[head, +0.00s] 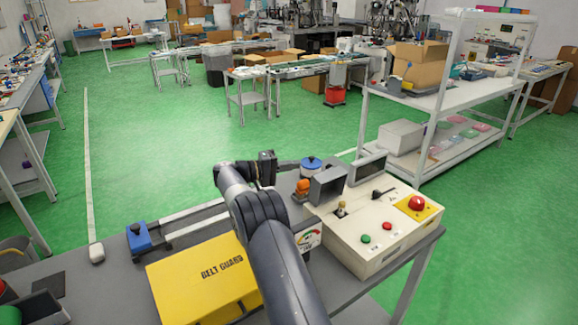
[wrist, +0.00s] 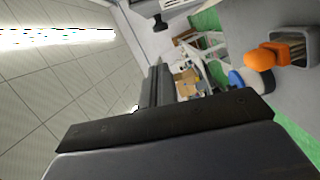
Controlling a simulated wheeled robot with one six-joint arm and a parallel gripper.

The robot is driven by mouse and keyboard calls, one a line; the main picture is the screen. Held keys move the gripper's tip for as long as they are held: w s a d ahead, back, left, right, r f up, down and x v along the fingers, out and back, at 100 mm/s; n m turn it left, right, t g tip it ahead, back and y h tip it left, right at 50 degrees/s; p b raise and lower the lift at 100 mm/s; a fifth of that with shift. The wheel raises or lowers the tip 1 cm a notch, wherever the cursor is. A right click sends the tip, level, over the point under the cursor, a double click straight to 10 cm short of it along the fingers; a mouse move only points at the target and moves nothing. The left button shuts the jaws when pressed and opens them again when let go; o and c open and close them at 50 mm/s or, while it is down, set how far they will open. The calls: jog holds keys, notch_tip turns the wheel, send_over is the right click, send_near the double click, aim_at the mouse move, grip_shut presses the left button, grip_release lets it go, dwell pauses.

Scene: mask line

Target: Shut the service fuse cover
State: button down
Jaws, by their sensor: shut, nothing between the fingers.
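No readable label shows which is the service fuse cover. An orange part (head: 301,189) stands beside the left one. In the wrist view, a grey open-fronted housing (wrist: 309,35) has an orange block (wrist: 290,50) at its mouth. My gripper (head: 267,168) is shut and empty, in the air left of the covers and apart from them. Its dark fingers also show in the wrist view (wrist: 158,85).
The control box carries a red knob (head: 417,203), a red button (head: 366,239), a green button (head: 387,225) and levers. A blue-lidded pot (head: 311,164) stands behind. A yellow belt guard (head: 200,280) and a blue clamp (head: 139,238) lie left of my arm.

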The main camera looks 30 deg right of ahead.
jog(key=s+d+p, duration=0.2)
jog(key=s+d, duration=0.2)
jog(key=d, duration=0.2)
jog(key=shift+s+d+f, duration=0.3)
jog(key=shift+d+f, duration=0.05)
jog(key=shift+f, duration=0.1)
jog(key=shift+s+b, duration=0.15)
jog(key=shift+b, duration=0.35)
